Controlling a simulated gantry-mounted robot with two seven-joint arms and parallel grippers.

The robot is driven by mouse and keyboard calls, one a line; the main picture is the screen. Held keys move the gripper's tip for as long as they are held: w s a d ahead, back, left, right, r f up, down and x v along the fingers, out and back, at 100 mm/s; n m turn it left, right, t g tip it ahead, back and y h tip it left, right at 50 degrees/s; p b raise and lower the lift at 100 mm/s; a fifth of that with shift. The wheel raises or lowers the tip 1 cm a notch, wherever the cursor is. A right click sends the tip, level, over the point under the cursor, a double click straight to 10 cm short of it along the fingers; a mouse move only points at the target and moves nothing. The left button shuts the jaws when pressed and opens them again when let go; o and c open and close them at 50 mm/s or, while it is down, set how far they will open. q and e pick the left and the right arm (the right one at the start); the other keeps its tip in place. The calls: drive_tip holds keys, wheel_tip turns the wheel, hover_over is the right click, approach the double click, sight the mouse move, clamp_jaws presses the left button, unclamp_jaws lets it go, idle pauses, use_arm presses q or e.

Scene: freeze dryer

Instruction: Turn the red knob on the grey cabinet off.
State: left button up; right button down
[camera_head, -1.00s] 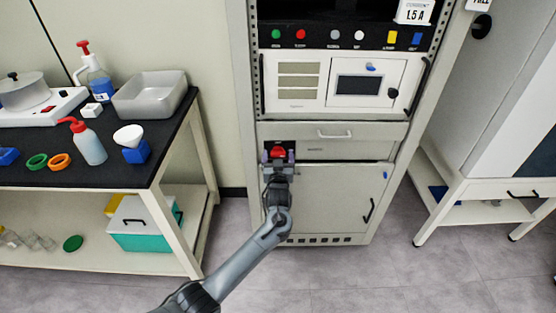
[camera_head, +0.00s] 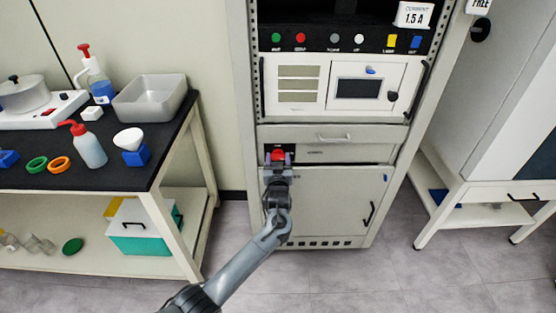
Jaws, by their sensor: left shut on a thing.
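The grey cabinet (camera_head: 320,202) stands in the middle of the head view. The red knob (camera_head: 278,155) sits on a dark plate at the left of its recessed panel, below the drawer. My left gripper (camera_head: 278,162) reaches up from below and is shut on the red knob, with one finger at each side. The gripper body hides the knob's lower part, so I cannot read the knob's markings. My right gripper is not in view.
The cabinet's drawer handle (camera_head: 334,139) is just above the knob, to the right. A black-topped bench (camera_head: 100,175) with bottles and a steel tray (camera_head: 150,98) stands at the left. A white stand (camera_head: 480,190) is at the right. The floor in front is clear.

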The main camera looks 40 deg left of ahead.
use_arm(q)
drive_tip(key=n+p, duration=0.1)
drive_tip(key=n, duration=0.7)
drive_tip(key=shift+s+n+p, duration=0.1)
drive_tip(key=shift+n+p, duration=0.2)
drive_tip(key=shift+p, duration=0.05)
drive_tip(key=n, duration=0.4)
drive_tip(key=shift+a, duration=0.1)
drive_tip(key=shift+f+n+p, duration=0.15)
drive_tip(key=shift+n+p, duration=0.2)
drive_tip(key=shift+n, duration=2.15)
drive_tip(key=o, duration=1.1)
drive_tip(key=shift+c, duration=0.2)
